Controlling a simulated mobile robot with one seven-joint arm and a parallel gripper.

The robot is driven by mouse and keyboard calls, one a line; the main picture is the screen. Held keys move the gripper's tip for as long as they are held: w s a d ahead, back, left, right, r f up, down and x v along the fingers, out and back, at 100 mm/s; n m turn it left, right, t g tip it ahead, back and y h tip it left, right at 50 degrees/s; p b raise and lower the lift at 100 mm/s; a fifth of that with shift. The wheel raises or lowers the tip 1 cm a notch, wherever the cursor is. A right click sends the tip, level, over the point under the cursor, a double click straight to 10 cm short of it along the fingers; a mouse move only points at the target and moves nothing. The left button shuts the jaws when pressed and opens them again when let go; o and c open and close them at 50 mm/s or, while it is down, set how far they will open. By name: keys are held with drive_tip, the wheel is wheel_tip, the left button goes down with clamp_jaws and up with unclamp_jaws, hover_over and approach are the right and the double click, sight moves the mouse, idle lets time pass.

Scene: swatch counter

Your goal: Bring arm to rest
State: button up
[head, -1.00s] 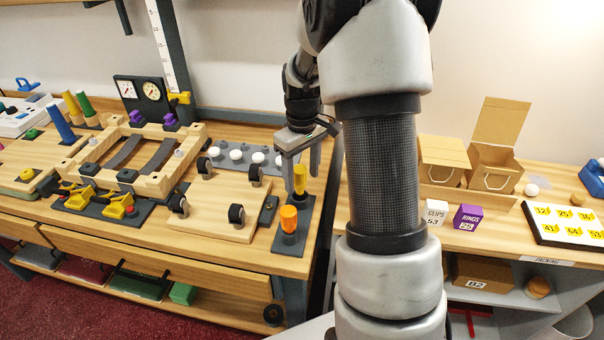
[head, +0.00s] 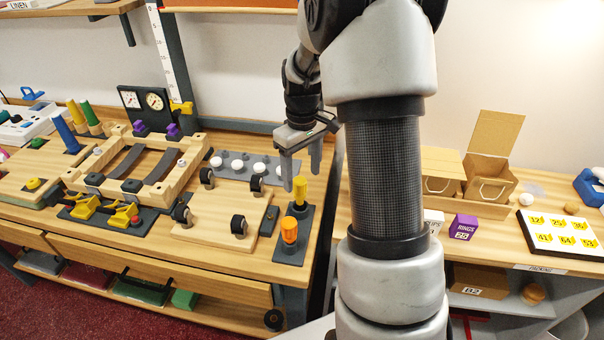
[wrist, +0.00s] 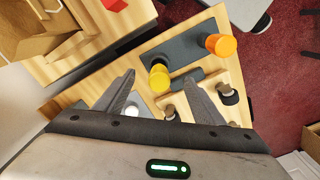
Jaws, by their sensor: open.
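My gripper (head: 301,168) hangs with fingers down over the right end of the left wooden counter (head: 262,262), close above the yellow peg (head: 300,190). In the wrist view my gripper (wrist: 160,84) has its two fingers spread apart. The yellow peg also shows there (wrist: 160,78), beyond the fingertips, with nothing seen held. An orange peg (head: 289,230) stands on the same dark plate (head: 293,254), nearer the front edge. It also shows in the wrist view (wrist: 222,45).
A wooden frame (head: 85,180) and yellow clamps (head: 105,212) lie on the left counter. The right counter holds an open carton (head: 490,172), a purple box (head: 464,227) and a number board (head: 562,236). A gap separates the counters.

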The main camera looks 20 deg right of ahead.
drive_tip(key=shift+r+p, duration=0.3)
drive_tip(key=shift+r, duration=0.4)
idle(0.3)
